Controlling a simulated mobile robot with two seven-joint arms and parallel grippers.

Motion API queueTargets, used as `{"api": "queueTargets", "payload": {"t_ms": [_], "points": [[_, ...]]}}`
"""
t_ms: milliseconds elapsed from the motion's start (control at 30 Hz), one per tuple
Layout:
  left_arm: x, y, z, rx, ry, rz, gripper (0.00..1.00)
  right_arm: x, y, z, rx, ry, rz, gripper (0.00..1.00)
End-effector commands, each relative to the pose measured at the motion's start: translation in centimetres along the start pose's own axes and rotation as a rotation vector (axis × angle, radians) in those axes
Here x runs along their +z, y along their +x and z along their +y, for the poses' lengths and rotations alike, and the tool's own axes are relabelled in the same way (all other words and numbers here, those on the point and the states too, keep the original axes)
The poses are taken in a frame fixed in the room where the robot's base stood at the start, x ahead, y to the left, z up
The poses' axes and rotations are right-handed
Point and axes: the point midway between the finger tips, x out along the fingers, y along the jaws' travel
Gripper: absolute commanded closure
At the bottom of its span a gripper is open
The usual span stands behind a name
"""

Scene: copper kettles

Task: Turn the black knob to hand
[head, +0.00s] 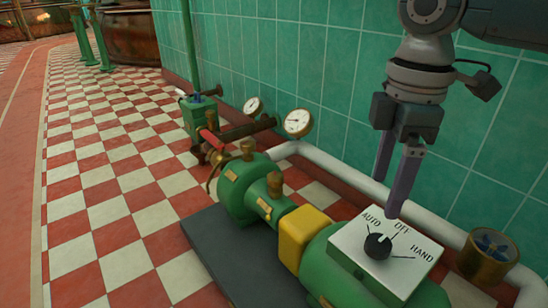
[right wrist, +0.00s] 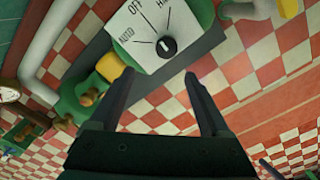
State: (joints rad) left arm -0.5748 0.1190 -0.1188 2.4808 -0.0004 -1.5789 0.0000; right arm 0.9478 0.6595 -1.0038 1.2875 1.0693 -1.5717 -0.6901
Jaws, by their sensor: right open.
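The black knob (head: 378,246) sits on a white plate (head: 410,276) marked AUTO, OFF and HAND, on top of a green machine. Its white mark appears to point towards OFF. In the right wrist view the knob (right wrist: 167,46) and plate (right wrist: 140,22) show beyond the fingertips. My right gripper (head: 388,194) is open, fingers pointing down, above the far side of the plate and apart from the knob. In the right wrist view the gripper (right wrist: 159,75) has nothing between its fingers. My left gripper is not in view.
A yellow coupling (head: 304,236) and green pump (head: 245,190) stand left of the plate. Gauges (head: 298,122) and a white pipe (head: 340,168) run along the green tiled wall (head: 300,60). The checkered floor (head: 110,160) at left is clear.

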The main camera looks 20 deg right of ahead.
Motion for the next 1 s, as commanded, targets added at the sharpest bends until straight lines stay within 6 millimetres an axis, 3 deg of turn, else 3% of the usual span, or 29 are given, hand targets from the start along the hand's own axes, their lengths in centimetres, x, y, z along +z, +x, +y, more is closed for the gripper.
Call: {"api": "queueTargets", "payload": {"t_ms": [167, 600, 733, 1000], "points": [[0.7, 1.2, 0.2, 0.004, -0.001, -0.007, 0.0, 0.1, 1.4, 0.0, -0.001, 0.0, 0.0, 0.19], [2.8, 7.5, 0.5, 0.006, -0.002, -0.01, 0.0, 0.0, 9.0, 0.0, 0.0, 0.0, -0.001, 0.19], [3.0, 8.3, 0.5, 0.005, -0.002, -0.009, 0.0, 0.0, 9.9, 0.0, 0.001, 0.0, 0.0, 0.19], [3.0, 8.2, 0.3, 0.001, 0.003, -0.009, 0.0, 0.0, 9.8, 0.0, 0.001, 0.0, 0.0, 0.19]]}}
